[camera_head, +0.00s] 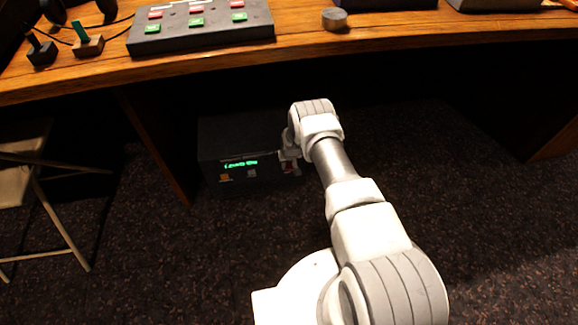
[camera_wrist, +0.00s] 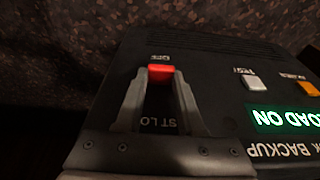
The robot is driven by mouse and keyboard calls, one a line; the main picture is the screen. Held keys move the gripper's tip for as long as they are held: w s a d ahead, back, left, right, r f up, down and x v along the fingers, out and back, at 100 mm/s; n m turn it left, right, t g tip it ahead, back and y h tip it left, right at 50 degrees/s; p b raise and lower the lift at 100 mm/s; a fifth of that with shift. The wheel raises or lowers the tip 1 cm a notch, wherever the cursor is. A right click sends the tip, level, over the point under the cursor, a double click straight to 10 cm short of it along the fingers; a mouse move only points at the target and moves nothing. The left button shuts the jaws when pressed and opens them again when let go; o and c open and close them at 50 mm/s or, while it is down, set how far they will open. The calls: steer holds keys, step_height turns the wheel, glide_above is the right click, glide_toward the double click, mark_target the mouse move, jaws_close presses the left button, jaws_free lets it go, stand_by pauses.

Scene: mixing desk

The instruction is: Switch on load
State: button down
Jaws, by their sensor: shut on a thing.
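A black box (camera_head: 215,150) sits on the floor under the desk, with a lit green display (camera_head: 240,163). In the wrist view the box (camera_wrist: 215,60) appears upside down, and its display (camera_wrist: 285,117) reads "LOAD ON", cut off at the edge. My gripper (camera_head: 291,162) is at the right end of the box front. In the wrist view my gripper (camera_wrist: 160,76) has its fingertips on both sides of a red switch (camera_wrist: 160,72), shut on it. Lettering below the switch is partly hidden by the fingers. A white button (camera_wrist: 250,82) and an orange button (camera_wrist: 308,87) sit alongside.
A folding chair (camera_head: 55,225) stands at left. Carpet right of my arm is clear.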

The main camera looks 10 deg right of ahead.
steer(key=shift+w+r+g, duration=0.1)
steer(key=shift+w+g, duration=0.1)
steer(key=shift+g, duration=0.2)
stand_by(0.3)
steer(key=c, duration=0.5)
jaws_free()
steer(key=s+r+p, duration=0.1)
steer(key=r+p, duration=0.1)
steer(key=r, duration=0.3)
steer(key=s+r+p, duration=0.1)
steer(key=r+p, duration=0.2)
steer(key=r, duration=0.3)
steer(key=s+r+p, duration=0.1)
steer(key=r+p, duration=0.1)
steer(key=r, duration=0.4)
steer(key=shift+s, duration=0.15)
